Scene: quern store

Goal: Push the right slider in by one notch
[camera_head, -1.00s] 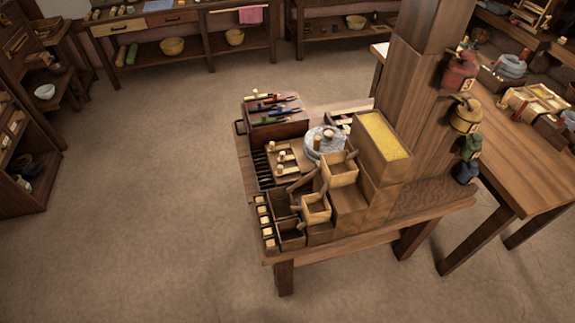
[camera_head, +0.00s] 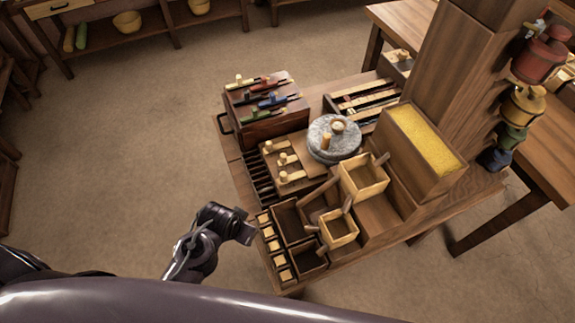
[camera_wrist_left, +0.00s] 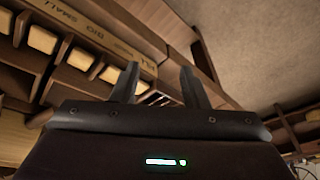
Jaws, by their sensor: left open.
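A light wooden board with three pegged sliders (camera_head: 292,165) lies near the left side of the table; I cannot tell for sure which one the task calls right. My left gripper (camera_head: 243,232) is at the table's near left edge, beside a row of cream blocks (camera_head: 274,246) and apart from the pegged board. In the left wrist view my left gripper (camera_wrist_left: 158,84) is open, with nothing between its fingers. Cream blocks in slots (camera_wrist_left: 80,59) show at the left there, under a lettered wooden strip (camera_wrist_left: 90,32). My right gripper is not in view.
A dark box with coloured sliding pieces (camera_head: 264,122) stands behind the board. A round grey quern (camera_head: 334,145) stands to its right. Open wooden boxes (camera_head: 361,180) and a thick wooden post (camera_head: 455,60) fill the right side. Floor (camera_head: 130,160) left of the table is clear.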

